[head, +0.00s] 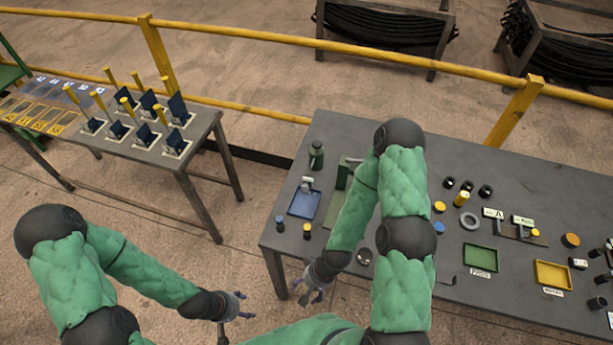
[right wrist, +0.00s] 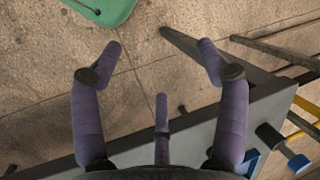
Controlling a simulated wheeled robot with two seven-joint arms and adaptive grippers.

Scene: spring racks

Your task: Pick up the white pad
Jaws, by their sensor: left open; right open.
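I cannot tell for sure which thing is the white pad. A small whitish piece (head: 307,184) lies at the top of the blue tray (head: 304,203) on the dark grey table (head: 345,130), and a pale block (head: 578,263) sits at the right. My left gripper (head: 240,308) is open and empty over the floor, left of the table. My right gripper (head: 316,290) is open and empty by the table's front left edge; its spread purple fingers show in the right wrist view (right wrist: 160,55) over bare floor. My right arm hides part of the table.
The table holds a dark green bottle (head: 316,155), a grey ring (head: 468,221), a green tray (head: 481,258), a yellow tray (head: 553,275) and several small cylinders. A second table (head: 200,130) with upright yellow-handled pieces stands at the left. A yellow rail (head: 330,45) runs behind.

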